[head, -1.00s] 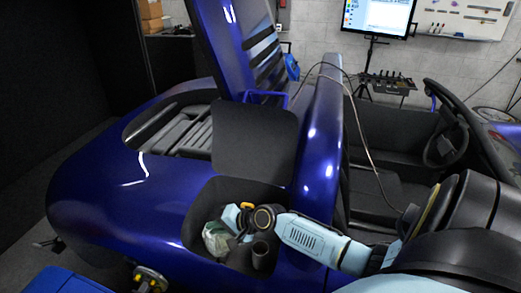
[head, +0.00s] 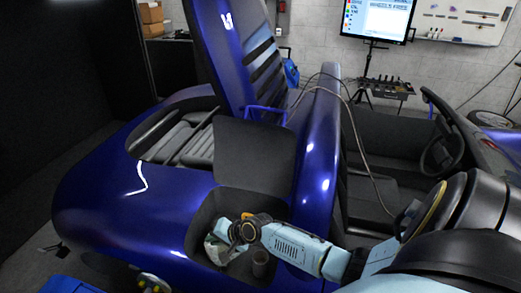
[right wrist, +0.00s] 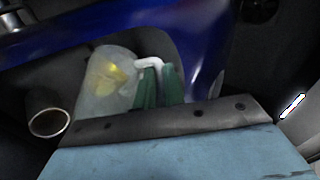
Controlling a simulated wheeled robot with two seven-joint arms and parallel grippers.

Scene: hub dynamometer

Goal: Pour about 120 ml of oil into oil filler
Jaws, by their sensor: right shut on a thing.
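A translucent whitish jug (head: 216,250) with yellow oil stands in the open compartment at the rear of the blue car. In the right wrist view the jug (right wrist: 105,90) shows its yellow contents and a white handle (right wrist: 149,63). My right gripper (right wrist: 155,88) has its green fingers shut on this handle, at the jug's right side in that view. In the head view my wrist partly hides the jug. A dark upright tube, which looks like the oil filler (head: 261,263), stands right of the jug; its round open mouth (right wrist: 47,123) shows at the left in the right wrist view, apart from the jug.
The compartment's walls and the raised black flap (head: 255,157) surround the work area. The blue engine cover (head: 225,60) stands open behind. A cable (head: 365,160) runs down near the seats. A monitor (head: 378,18) stands at the back.

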